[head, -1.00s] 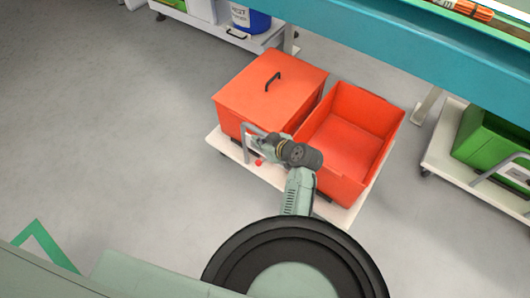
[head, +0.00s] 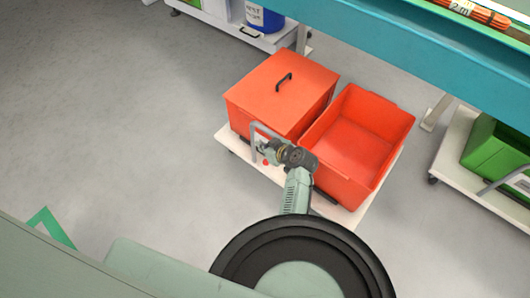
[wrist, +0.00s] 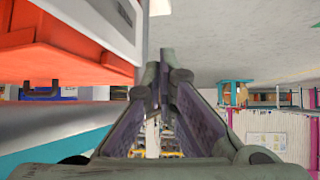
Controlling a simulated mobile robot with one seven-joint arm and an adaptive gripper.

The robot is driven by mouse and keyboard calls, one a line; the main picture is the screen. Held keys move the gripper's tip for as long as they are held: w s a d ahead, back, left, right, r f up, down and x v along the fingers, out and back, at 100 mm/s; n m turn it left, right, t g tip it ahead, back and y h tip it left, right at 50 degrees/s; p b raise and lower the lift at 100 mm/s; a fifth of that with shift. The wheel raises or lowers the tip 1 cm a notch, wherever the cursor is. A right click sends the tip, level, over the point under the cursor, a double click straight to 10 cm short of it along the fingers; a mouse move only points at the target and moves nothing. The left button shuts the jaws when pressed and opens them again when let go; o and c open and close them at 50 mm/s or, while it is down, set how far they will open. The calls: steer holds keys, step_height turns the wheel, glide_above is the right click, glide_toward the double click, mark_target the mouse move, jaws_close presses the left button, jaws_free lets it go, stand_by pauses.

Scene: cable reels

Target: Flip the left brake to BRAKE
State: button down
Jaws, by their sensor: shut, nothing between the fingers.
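A small red part (head: 265,162) shows at the front edge of the white cart (head: 228,137), just below my gripper; it may be the brake pedal, but its position is too small to read. The red part is not seen in the wrist view. Whether my gripper touches the handle cannot be told.
On the cart stand a lidded orange bin (head: 270,100) and an open, empty orange bin (head: 350,150). A green bin cart (head: 460,150) stands right. The left floor is clear.

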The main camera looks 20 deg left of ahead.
mark_target(266, 162)
steer(key=f, duration=0.1)
steer(key=f+p, duration=0.1)
steer(key=d+f, duration=0.1)
steer(key=shift+s+f, duration=0.35)
steer(key=shift+f, duration=0.05)
stand_by(0.4)
